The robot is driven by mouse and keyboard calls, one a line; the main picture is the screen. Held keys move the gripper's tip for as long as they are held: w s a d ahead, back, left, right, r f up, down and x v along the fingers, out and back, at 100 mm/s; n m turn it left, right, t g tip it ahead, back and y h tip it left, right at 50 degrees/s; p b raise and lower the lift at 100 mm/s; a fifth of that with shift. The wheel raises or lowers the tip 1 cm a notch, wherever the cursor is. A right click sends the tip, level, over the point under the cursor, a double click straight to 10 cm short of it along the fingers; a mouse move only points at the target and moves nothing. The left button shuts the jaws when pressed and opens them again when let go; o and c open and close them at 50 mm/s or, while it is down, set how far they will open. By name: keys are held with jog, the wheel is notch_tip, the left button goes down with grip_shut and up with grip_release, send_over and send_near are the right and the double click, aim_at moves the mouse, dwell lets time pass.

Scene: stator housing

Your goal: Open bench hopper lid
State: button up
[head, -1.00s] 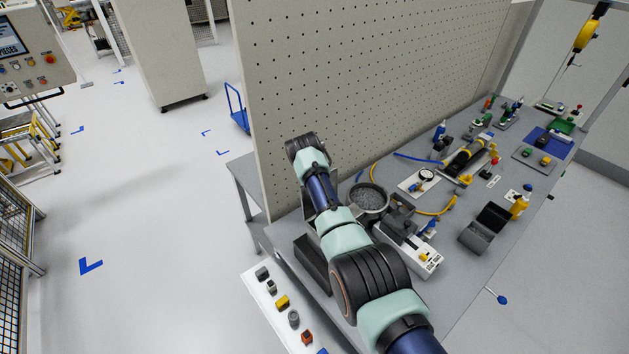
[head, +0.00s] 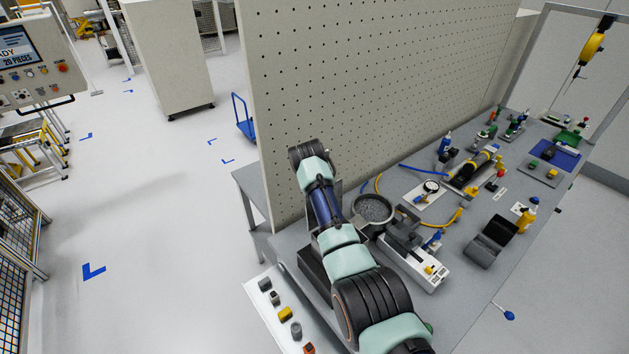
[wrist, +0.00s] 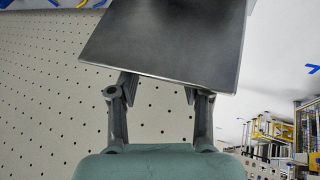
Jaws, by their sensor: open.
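A flat dark grey panel (wrist: 170,40) fills the upper middle of the wrist view; it may be the hopper lid, but I cannot tell for sure. My gripper (wrist: 158,88) has its two fingers spread apart. Their tips run up behind the panel's near edge, so contact is hidden. In the head view my arm's wrist reaches beside the pegboard's near end, and the fingers are hidden there. A round bowl of grey pieces (head: 374,210) stands right of the arm.
The perforated board (head: 380,90) stands close behind my arm. A white-based device (head: 425,268), a dark box (head: 490,242) and a gauge (head: 430,187) sit on the grey bench (head: 455,290). A white strip (head: 262,305) with small parts lies along the front-left.

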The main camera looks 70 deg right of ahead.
jog(key=v, duration=0.9)
jog(key=shift+a+r, duration=0.2)
